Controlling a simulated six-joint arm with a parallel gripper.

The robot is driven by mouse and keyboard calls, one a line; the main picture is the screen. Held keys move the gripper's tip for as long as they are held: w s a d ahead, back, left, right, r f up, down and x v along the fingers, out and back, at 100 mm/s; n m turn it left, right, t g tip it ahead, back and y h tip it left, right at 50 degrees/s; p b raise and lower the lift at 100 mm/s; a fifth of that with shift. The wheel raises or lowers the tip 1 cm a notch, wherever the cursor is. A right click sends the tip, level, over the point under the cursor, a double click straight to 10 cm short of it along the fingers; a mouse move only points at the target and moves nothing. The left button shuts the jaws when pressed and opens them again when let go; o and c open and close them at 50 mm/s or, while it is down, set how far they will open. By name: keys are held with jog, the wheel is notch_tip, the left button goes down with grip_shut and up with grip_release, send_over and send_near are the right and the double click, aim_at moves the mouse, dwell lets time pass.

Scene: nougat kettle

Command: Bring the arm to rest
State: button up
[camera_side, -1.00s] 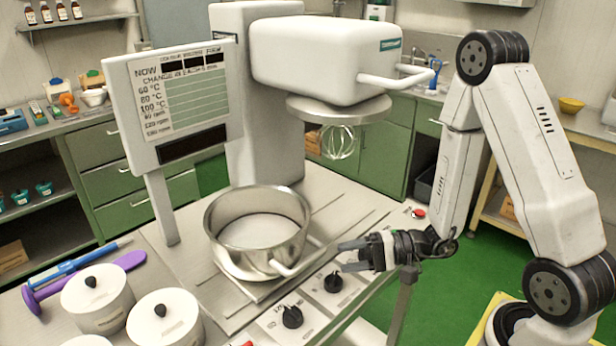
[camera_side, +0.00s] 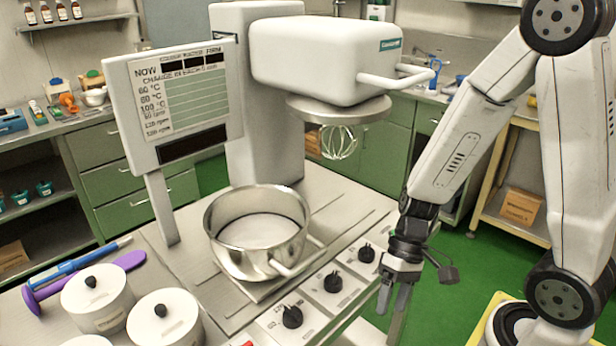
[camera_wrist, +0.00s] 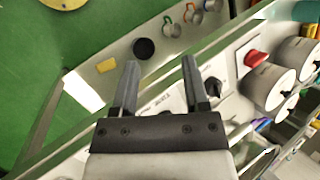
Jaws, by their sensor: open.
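My gripper (camera_side: 392,298) is open and empty in the side view. It points down beside the front right edge of the metal worktable, to the right of the black knobs. In the wrist view my gripper (camera_wrist: 160,75) shows two dark fingers spread apart with nothing between them. A black knob (camera_wrist: 213,87) shows just beyond the right finger there. My arm is bent, with the forearm sloping down from the upper right to the gripper.
The steel kettle (camera_side: 258,232) stands on the worktable (camera_side: 190,262) under the raised mixer head (camera_side: 320,60) with its whisk (camera_side: 338,142). Black knobs (camera_side: 333,281) line the front edge. White lidded pots (camera_side: 97,298) stand at the lower left. Green floor (camera_side: 455,310) is clear at the right.

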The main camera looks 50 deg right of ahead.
jog(key=w+d+r+n+t+h, duration=0.2)
jog(key=w+d+r+t+h, duration=0.2)
jog(key=w+h, duration=0.2)
jog(key=shift+w+d+n+t, duration=0.35)
jog(key=shift+w+n+t, duration=0.05)
dwell(0.7)
